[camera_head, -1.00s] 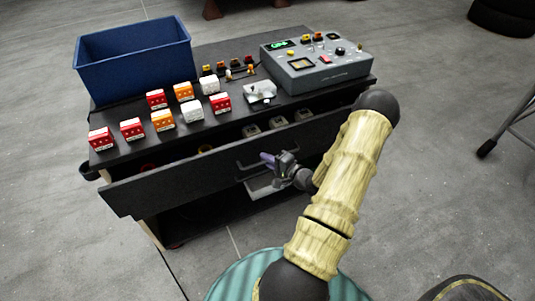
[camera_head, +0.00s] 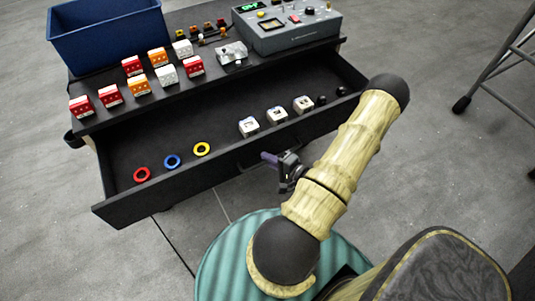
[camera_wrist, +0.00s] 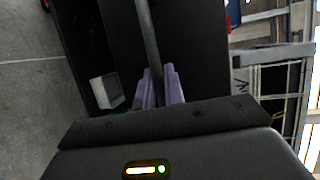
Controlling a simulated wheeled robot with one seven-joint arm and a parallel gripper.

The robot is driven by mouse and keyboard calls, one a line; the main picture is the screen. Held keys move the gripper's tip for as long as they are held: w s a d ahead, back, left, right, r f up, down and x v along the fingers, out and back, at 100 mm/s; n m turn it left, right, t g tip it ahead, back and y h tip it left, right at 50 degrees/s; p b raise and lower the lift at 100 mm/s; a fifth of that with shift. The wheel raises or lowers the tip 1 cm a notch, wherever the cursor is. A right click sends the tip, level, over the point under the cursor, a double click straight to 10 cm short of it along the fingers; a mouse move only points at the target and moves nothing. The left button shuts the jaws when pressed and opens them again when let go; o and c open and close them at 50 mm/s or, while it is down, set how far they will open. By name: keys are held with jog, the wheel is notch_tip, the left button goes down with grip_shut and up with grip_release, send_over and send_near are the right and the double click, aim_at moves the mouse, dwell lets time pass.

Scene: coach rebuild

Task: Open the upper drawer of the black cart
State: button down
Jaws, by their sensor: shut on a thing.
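The black cart (camera_head: 88,117) stands ahead of me with its upper drawer (camera_head: 130,205) pulled well out toward me. Inside the drawer are a red ring (camera_head: 142,174), a blue ring (camera_head: 172,161), a yellow ring (camera_head: 202,149), several white blocks (camera_head: 277,116) and dark round pieces. My gripper (camera_head: 270,158) is at the middle of the drawer front. In the wrist view the purple fingers (camera_wrist: 159,88) are shut around the bar handle (camera_wrist: 149,40). In the head view the handle is partly hidden by my gripper.
On the cart top are a blue bin (camera_head: 105,35), several red, orange and white boxes (camera_head: 158,57) and a grey control box (camera_head: 288,27). A metal-legged stand (camera_head: 490,70) is at the right. The floor left of the cart is clear.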

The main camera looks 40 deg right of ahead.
dwell(0.3)
jog(key=c, duration=1.5)
grip_release()
jog(key=shift+s, duration=0.1)
jog(key=v, duration=1.7)
jog(key=shift+s+d, duration=0.1)
jog(key=shift+s, duration=0.05)
